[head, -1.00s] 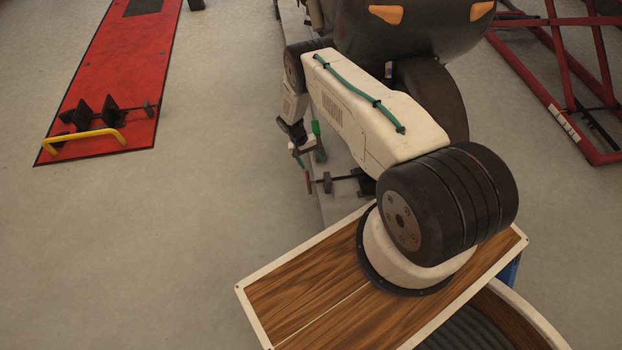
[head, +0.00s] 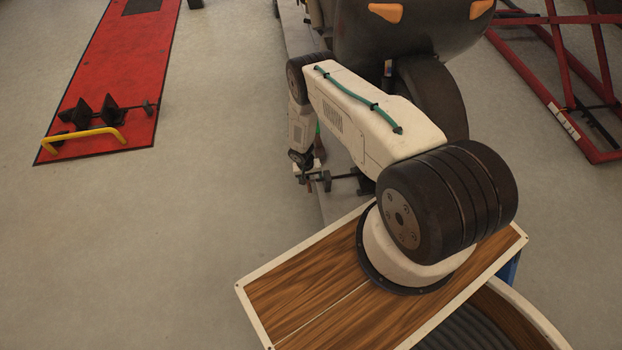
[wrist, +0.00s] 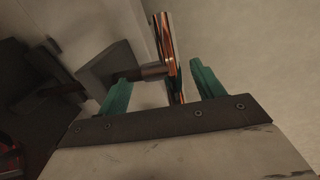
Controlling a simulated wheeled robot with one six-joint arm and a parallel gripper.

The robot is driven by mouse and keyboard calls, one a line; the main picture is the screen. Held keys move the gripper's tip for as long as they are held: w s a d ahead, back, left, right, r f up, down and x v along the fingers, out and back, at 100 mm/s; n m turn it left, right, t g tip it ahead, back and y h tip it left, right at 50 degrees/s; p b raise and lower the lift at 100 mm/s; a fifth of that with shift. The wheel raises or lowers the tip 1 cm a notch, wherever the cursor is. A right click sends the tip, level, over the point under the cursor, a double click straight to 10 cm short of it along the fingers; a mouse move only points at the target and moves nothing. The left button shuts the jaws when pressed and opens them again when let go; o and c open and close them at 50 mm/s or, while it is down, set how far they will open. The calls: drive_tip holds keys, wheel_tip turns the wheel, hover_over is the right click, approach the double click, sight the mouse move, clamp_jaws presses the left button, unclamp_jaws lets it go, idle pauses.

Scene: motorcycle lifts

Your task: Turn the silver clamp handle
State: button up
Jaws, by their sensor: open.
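The clamp handle (wrist: 168,45) is a shiny bar with silver and copper-coloured reflections in the wrist view. It joins the end of a short round shaft (wrist: 150,71) that comes from a grey block (wrist: 106,66). My gripper (wrist: 160,75) is open, with one teal finger on each side of the handle. Gaps show between the bar and both fingers, wider on the left. The bar's lower end runs down behind the gripper's dark front plate. In the head view the clamp's dark screw and block (head: 327,181) show just below my gripper (head: 303,170), where the handle is mostly hidden.
A motorcycle (head: 410,35) stands on the grey lift behind my arm. A red lift (head: 120,70) with a yellow bar (head: 85,136) and a black clamp lies at left. A red frame (head: 560,80) stands at right. The floor between the left lift and my arm is clear.

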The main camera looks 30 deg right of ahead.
drive_tip(key=shift+f, duration=0.2)
drive_tip(key=c, duration=1)
drive_tip(key=shift+o, duration=0.2)
drive_tip(key=shift+d, duration=0.1)
